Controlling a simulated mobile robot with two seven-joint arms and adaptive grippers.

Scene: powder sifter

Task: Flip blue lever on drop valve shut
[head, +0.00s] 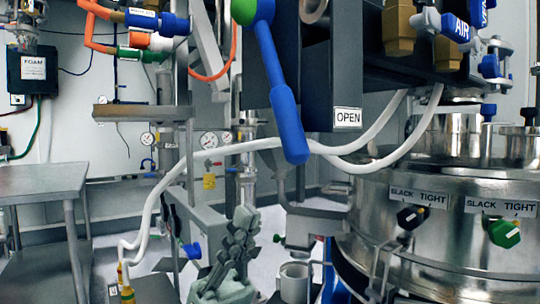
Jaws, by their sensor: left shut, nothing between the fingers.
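A long blue lever (287,120) hangs from a green hub at the top middle of the head view. It slants down and to the right, and its thick grip end is the lowest part. A white "OPEN" label (348,118) sits on the grey housing just right of it. My left gripper (246,216) is at the lower middle, below and left of the lever's end and apart from it. Its grey fingers point up and are shut with nothing between them. My right gripper is not in view.
White hoses (260,145) cross behind the lever. A steel vessel (460,225) with "SLACK TIGHT" labels and black and green knobs fills the right. A grey table (40,180) stands at the left. Orange pipes and other blue handles show at the upper left.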

